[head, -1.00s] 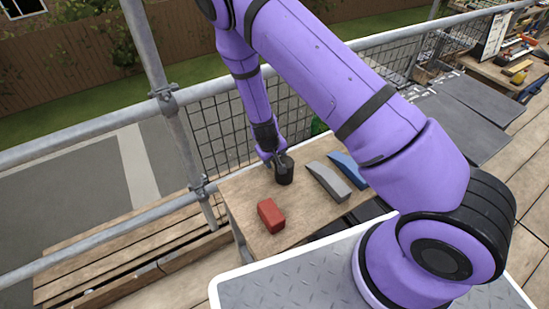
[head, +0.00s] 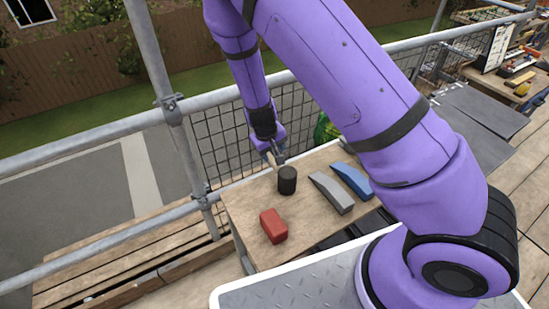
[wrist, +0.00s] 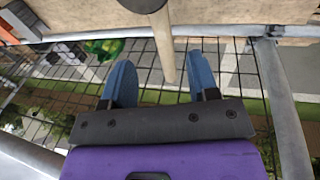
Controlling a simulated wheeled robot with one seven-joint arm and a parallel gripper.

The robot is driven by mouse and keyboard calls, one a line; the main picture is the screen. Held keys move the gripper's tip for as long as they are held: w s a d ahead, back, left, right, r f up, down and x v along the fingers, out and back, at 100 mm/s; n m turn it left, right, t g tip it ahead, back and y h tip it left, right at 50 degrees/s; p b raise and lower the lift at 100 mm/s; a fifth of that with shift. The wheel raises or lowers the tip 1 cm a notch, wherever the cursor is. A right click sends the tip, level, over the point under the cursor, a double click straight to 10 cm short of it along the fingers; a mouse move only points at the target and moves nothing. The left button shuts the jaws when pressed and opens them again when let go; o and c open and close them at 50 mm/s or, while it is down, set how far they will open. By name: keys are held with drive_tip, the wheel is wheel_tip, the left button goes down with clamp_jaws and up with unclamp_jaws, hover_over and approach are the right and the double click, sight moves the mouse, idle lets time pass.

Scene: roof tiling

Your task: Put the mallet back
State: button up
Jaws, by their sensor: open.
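The mallet has a black cylindrical head (head: 287,180) that rests on the wooden bench near its back edge, left of a grey curved block. Its pale wooden handle (head: 271,160) points away from the bench towards my gripper. My gripper (head: 275,152) is just behind the head, at the handle. In the wrist view, my gripper's two blue fingers (wrist: 156,72) are apart, and the handle (wrist: 165,52) lies in front of and between their tips, with the black head (wrist: 143,4) at the top edge. I cannot tell whether a finger touches the handle.
On the wooden bench (head: 247,200) lie a red block (head: 273,226), the grey curved block (head: 331,192) and a blue curved block (head: 352,181). Scaffold rails (head: 90,137) and wire mesh stand behind. Dark slabs (head: 478,118) and a tool table lie to the right.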

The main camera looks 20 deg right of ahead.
drive_tip(key=s+d+r+m+y, duration=0.1)
drive_tip(key=s+r, duration=0.2)
drive_tip(key=r, duration=0.7)
drive_tip(key=s+d+r+t+y, duration=0.1)
drive_tip(key=s+d+r+y, duration=0.15)
drive_tip(key=r, duration=0.65)
drive_tip(key=s+d+r+m+y, duration=0.1)
drive_tip(key=s+r, duration=0.2)
drive_tip(key=r, duration=0.7)
drive_tip(key=s+d+r+t+h, duration=0.1)
drive_tip(key=s+d+r, duration=0.2)
drive_tip(key=s+r, duration=0.3)
drive_tip(key=s+d+r+t+h, duration=0.1)
drive_tip(key=s+d+r, duration=0.2)
drive_tip(key=s+r, duration=0.4)
drive_tip(key=s, duration=0.6)
drive_tip(key=shift+s+t, duration=0.4)
drive_tip(key=shift+r, duration=0.1)
